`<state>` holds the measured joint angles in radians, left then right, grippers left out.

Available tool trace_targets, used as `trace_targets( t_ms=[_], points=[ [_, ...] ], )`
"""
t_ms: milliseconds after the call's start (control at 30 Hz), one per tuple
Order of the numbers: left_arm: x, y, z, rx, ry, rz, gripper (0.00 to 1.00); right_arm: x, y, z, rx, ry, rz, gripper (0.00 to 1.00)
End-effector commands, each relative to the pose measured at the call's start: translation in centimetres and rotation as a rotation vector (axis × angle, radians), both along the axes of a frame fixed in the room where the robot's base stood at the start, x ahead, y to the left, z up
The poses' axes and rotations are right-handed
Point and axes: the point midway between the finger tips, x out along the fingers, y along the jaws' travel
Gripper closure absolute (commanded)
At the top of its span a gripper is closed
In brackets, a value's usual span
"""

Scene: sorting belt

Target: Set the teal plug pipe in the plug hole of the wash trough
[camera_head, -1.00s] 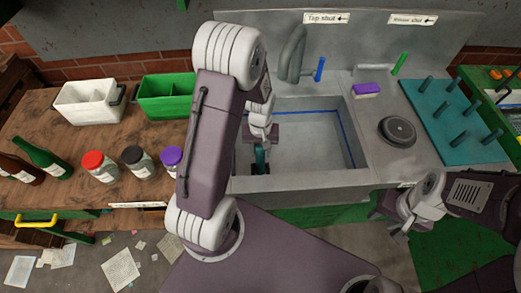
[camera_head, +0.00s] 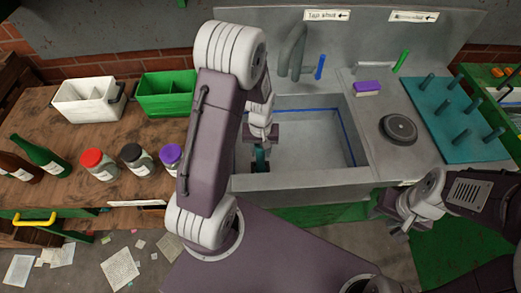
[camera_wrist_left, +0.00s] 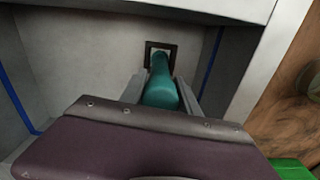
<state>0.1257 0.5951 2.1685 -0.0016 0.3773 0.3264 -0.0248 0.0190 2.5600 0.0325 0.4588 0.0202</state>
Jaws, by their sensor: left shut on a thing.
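The teal plug pipe (camera_wrist_left: 160,88) is held between the jaws of my left gripper (camera_wrist_left: 161,100). In the left wrist view its far end overlaps the dark square plug hole (camera_wrist_left: 150,47) in the trough floor; I cannot tell whether it is in the hole or above it. In the head view my left gripper (camera_head: 261,150) is down inside the wash trough (camera_head: 310,181), near its left side, with the teal pipe (camera_head: 262,160) partly hidden by the jaws. My right gripper (camera_head: 393,214) hangs in front of the counter, away from the trough; its jaws are unclear.
A grey tap (camera_head: 293,50) and blue lever (camera_head: 320,67) stand behind the trough. A purple block (camera_head: 367,88), a dark round disc (camera_head: 398,129) and a teal peg board (camera_head: 455,120) are to the right. Jars and bins sit on the wooden table (camera_head: 60,130) to the left.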

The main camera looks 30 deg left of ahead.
Motion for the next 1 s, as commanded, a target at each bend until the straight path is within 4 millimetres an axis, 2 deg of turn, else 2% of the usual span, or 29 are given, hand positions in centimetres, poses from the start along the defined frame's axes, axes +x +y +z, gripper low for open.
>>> trace_targets(
  t_ms=[100, 133, 200, 233, 567, 900, 1000],
  points=[
    [0.0, 0.0, 0.0, 0.0, 0.0, 0.0, 0.92, 0.0, 0.0, 0.0, 0.0, 0.0, 0.0, 0.62],
    [0.0, 0.0, 0.0, 0.0, 0.0, 0.0, 0.6, 0.0, 0.0, 0.0, 0.0, 0.0, 0.0, 0.62],
    [0.0, 0.0, 0.0, 0.0, 0.0, 0.0, 0.4, 0.0, 0.0, 0.0, 0.0, 0.0, 0.0, 0.62],
    [0.0, 0.0, 0.0, 0.0, 0.0, 0.0, 0.37, 0.0, 0.0, 0.0, 0.0, 0.0, 0.0, 0.62],
    [0.0, 0.0, 0.4, 0.0, -0.001, 0.0, 0.37, 0.0, 0.0, 0.1, 0.0, 0.0, 0.0, 0.62],
    [0.1, 0.0, 7.3, 0.0, -0.005, 0.0, 0.37, 0.0, 0.0, 1.0, 0.0, 0.0, 0.0, 0.62],
    [0.1, 0.0, 8.5, 0.0, -0.003, 0.0, 0.37, 0.0, 0.0, 1.1, 0.0, 0.0, 0.0, 0.62]
  ],
)
